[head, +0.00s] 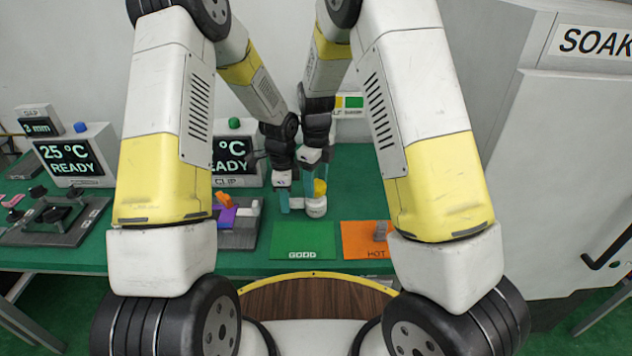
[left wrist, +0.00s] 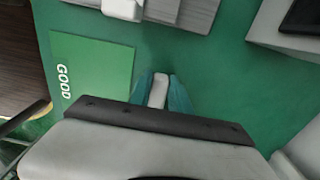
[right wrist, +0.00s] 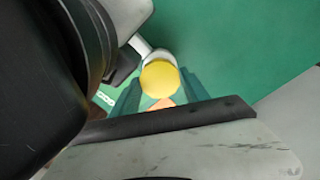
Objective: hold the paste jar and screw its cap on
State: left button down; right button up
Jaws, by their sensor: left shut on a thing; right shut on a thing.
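The paste jar (head: 316,208) is a small white pot at the green table's front, behind the GOOD mat. A white bar sticks out from its left side. My left gripper (head: 291,203) is shut on this bar, which shows between its teal fingers in the left wrist view (left wrist: 158,92). The yellow cap (head: 320,187) is over the jar's top. My right gripper (right wrist: 161,90) is shut on the cap (right wrist: 160,79), with a finger on each side. The white jar (right wrist: 160,55) shows just past the cap. I cannot tell whether the cap touches the jar's rim.
The green GOOD mat (head: 303,240) and orange HOT mat (head: 365,240) lie in front of the jar. A grey fixture (head: 240,237) with purple and orange parts is at the left. Display boxes (head: 75,155) stand further left. A large SOAK cabinet (head: 580,130) is at the right.

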aim_at(316, 185)
jog(key=shift+f, duration=1.15)
jog(key=o, duration=1.4)
notch_tip(316, 185, up, 12)
